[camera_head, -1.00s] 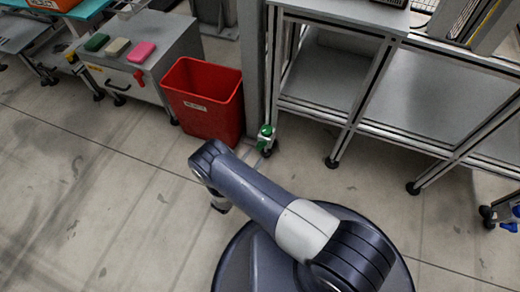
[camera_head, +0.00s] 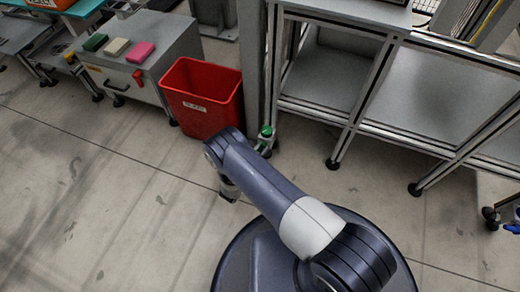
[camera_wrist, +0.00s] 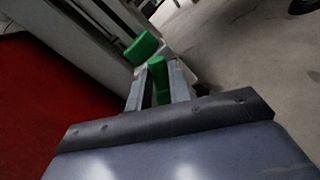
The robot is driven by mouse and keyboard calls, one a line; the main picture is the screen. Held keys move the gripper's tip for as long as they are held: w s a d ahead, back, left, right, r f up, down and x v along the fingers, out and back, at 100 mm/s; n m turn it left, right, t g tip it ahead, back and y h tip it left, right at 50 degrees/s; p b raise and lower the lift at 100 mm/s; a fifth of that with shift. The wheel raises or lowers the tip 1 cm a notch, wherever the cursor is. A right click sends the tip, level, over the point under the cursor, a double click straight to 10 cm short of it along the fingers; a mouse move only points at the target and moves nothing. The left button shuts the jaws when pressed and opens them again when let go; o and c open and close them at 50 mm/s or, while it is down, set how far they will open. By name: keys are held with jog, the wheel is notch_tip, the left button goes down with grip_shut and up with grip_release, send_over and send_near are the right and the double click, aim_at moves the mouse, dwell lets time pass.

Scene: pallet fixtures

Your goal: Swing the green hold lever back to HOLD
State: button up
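The green hold lever (camera_head: 266,131) is low at the foot of the grey post, just right of the red bin in the head view. The wrist view shows two green parts: an upright green piece (camera_wrist: 158,72) and a wider green piece (camera_wrist: 142,47) beyond it to the left, on a pale mount. My gripper (camera_wrist: 156,80) is open, with its two fingers to either side of the upright green piece in that view. A gap shows beside the left finger. I cannot tell how deep the piece sits between them. Lettering at the lever is not readable.
The red bin (camera_head: 203,98) stands close to the left of the lever; its red side fills the left of the wrist view. The grey post (camera_head: 251,60) rises behind the lever. A metal rack (camera_head: 345,125) stands to the right. The floor at front left is clear.

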grip_shut()
jog(key=shift+d+m, duration=0.1)
jog(key=shift+m, duration=0.2)
jog(key=m, duration=0.2)
jog(key=d+m, duration=0.1)
jog(key=m, duration=0.1)
jog(key=shift+s+f+g+y, duration=0.2)
jog(key=shift+f+g+y, duration=0.1)
jog(key=shift+f, duration=0.1)
jog(key=m, duration=0.2)
jog(key=f+m, duration=0.1)
jog(key=m, duration=0.1)
jog(key=shift+s+d+y, duration=0.15)
jog(key=shift+d+y, duration=0.15)
jog(key=shift+y, duration=0.1)
jog(key=shift+d+f+m+y, duration=0.1)
jog(key=shift+f+m+y, duration=0.15)
jog(key=shift+m, duration=0.45)
jog(key=shift+f+m+y, duration=0.15)
jog(key=shift+f+m, duration=0.05)
jog(key=shift+m, duration=0.5)
